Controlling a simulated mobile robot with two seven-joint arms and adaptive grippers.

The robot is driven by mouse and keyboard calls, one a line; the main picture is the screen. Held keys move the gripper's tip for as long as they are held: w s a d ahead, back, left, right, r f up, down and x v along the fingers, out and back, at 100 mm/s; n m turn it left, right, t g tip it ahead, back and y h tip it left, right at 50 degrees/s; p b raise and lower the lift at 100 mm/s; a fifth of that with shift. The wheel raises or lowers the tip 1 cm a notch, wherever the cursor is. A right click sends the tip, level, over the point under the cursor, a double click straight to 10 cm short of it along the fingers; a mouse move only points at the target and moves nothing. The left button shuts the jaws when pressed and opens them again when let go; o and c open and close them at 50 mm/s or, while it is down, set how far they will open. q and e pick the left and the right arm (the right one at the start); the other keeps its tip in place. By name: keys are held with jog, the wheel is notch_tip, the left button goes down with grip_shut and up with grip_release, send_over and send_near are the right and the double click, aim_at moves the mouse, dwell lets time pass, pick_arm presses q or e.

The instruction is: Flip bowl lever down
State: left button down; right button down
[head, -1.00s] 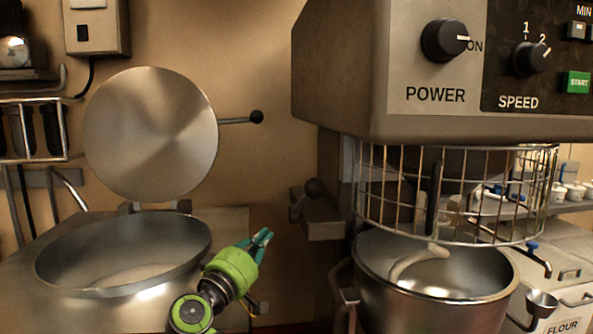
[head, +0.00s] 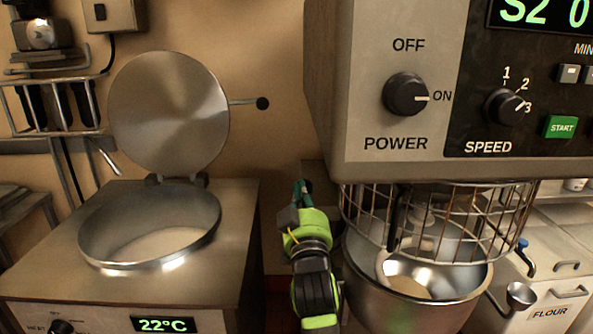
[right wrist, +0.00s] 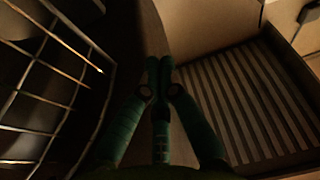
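The mixer bowl (head: 365,285) sits under the wire guard (head: 375,225) of the big mixer. My right gripper (head: 302,187) is raised just left of the guard, at the mixer's column. In the right wrist view its green fingers (right wrist: 159,68) are together at the tips, with nothing seen between them. The black-knobbed lever on the mixer's left side cannot be made out now; my right gripper covers that area in the head view. I cannot tell whether it touches the lever. My left gripper is not in view.
A steel pot (head: 90,248) with its round lid (head: 168,112) raised stands at left. The mixer's control panel (head: 400,130) overhangs above right. In the right wrist view, guard wires (right wrist: 45,90) are close at left and a ridged panel (right wrist: 245,105) lies at right.

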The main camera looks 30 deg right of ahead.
jog(key=shift+w+a, duration=0.1)
jog(key=shift+w, duration=0.05)
jog(key=p+x, duration=0.4)
jog(key=x, duration=0.6)
jog(key=shift+s+d+f, duration=0.15)
jog(key=shift+f, duration=0.9)
jog(key=shift+s+d+f, duration=0.15)
jog(key=shift+s+f, duration=0.05)
jog(key=shift+f, duration=0.85)
